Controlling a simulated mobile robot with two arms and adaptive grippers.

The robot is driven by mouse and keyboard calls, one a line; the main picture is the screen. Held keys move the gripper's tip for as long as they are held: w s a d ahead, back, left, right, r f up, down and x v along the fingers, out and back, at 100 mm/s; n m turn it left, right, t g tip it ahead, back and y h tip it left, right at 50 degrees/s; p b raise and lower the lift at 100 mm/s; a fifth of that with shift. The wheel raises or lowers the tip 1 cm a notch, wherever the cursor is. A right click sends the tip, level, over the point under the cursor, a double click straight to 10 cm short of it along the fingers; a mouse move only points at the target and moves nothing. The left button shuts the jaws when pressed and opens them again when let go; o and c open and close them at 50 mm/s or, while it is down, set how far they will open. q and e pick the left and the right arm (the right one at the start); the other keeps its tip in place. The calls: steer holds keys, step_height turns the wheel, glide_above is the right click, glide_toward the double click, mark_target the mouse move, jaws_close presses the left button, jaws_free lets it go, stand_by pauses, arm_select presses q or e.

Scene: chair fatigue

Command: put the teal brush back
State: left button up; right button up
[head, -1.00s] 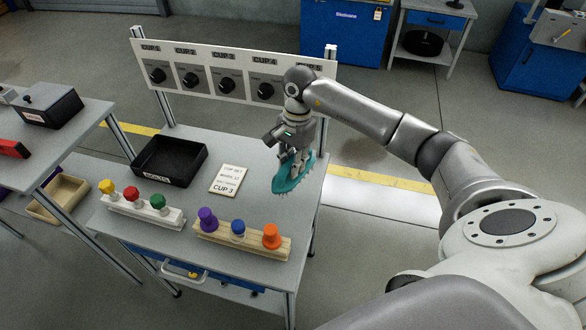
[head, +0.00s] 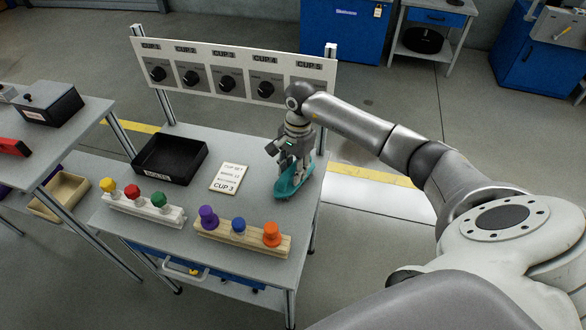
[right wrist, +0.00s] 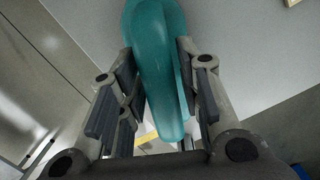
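The teal brush (head: 290,188) is at the right end of the workbench (head: 240,150), low at the tabletop and close to its right edge. Whether its underside touches the top is hard to tell. My right gripper (head: 293,166) reaches down over it from above. In the right wrist view the brush (right wrist: 155,65) lies between the two fingers, with the fingertips against its sides; the gripper (right wrist: 158,75) looks shut on it. My left gripper is not in view.
The CUP 3 card (head: 229,178) lies left of the brush. A black bolts tray (head: 170,160) stands farther left. Coloured knobs sit in a white rack (head: 142,210) and a wooden rack (head: 244,240) at the front. A dial panel (head: 228,75) rises behind.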

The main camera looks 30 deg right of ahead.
steer(key=shift+o, duration=0.3)
steer(key=shift+r, duration=0.15)
step_height(320, 180, up, 12)
steer(key=d+b, duration=0.1)
steer(key=shift+w+d, duration=0.15)
steer(key=shift+w, duration=0.05)
stand_by(0.6)
